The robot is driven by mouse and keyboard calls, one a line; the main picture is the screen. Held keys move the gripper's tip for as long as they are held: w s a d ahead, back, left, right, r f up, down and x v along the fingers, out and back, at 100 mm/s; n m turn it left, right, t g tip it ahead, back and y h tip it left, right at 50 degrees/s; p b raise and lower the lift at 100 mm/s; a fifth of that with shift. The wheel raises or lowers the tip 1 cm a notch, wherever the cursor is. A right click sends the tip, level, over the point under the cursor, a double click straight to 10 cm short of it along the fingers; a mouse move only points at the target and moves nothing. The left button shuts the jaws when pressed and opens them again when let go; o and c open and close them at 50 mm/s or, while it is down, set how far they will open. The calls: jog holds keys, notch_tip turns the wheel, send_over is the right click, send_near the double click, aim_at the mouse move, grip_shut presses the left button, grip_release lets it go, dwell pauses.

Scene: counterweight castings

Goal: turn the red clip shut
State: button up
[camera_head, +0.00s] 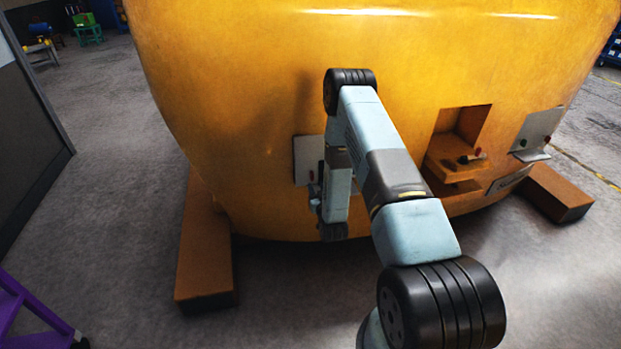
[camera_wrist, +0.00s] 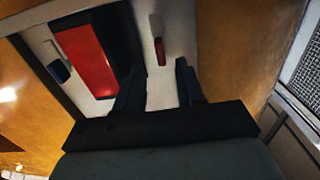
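In the wrist view, a small narrow red piece (camera_wrist: 160,51), which looks like the red clip, stands on a pale plate (camera_wrist: 180,30). My gripper (camera_wrist: 158,76) is open, with one dark finger on each side of the gap. The red piece lines up with this gap, at or just beyond the fingertips; I cannot tell whether it touches either finger. In the head view, my gripper (camera_head: 316,195) is at the front of the yellow casting (camera_head: 240,110), by a pale plate (camera_head: 308,160).
A larger red block (camera_wrist: 85,60) with a dark side lies left of the fingers in the wrist view. Right of my arm, the casting has a recess (camera_head: 465,125) with a ledge and a grey bracket (camera_head: 537,130). Brown beams (camera_head: 205,240) support the casting.

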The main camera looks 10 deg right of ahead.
aim_at(313, 178)
jog(key=w, duration=0.7)
jog(key=shift+w, duration=0.35)
jog(key=shift+c, duration=0.2)
grip_shut()
